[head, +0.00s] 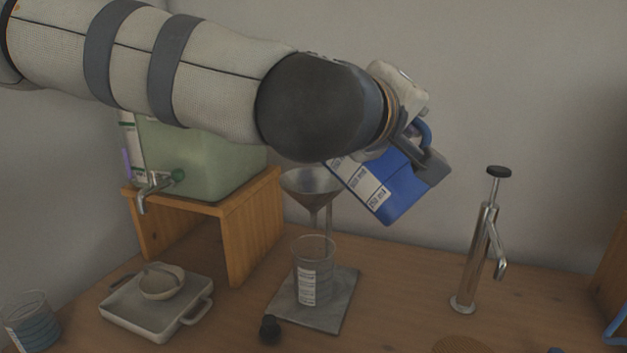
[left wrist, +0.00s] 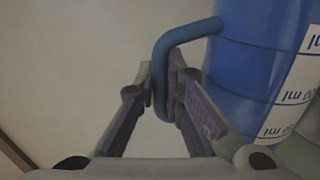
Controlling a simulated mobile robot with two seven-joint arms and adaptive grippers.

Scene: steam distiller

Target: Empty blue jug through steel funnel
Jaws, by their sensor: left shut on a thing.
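The blue jug (head: 395,190) has white labels and hangs tilted in the air at the upper right of the funnel in the head view. My left gripper (head: 424,150) is shut on the jug's handle; the left wrist view shows both fingers (left wrist: 161,88) closed around the blue handle (left wrist: 190,33) beside the jug's body (left wrist: 255,60). The steel funnel (head: 312,188) stands above a clear glass beaker (head: 312,275) on a grey slab. The jug's mouth is hidden behind my arm, and I cannot tell whether liquid flows. My right gripper is not in view.
A green tank (head: 200,160) with a tap rests on a wooden stand (head: 253,225) at left. A chrome pump (head: 468,270) stands at right. A black stopper (head: 270,328) lies near the slab.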

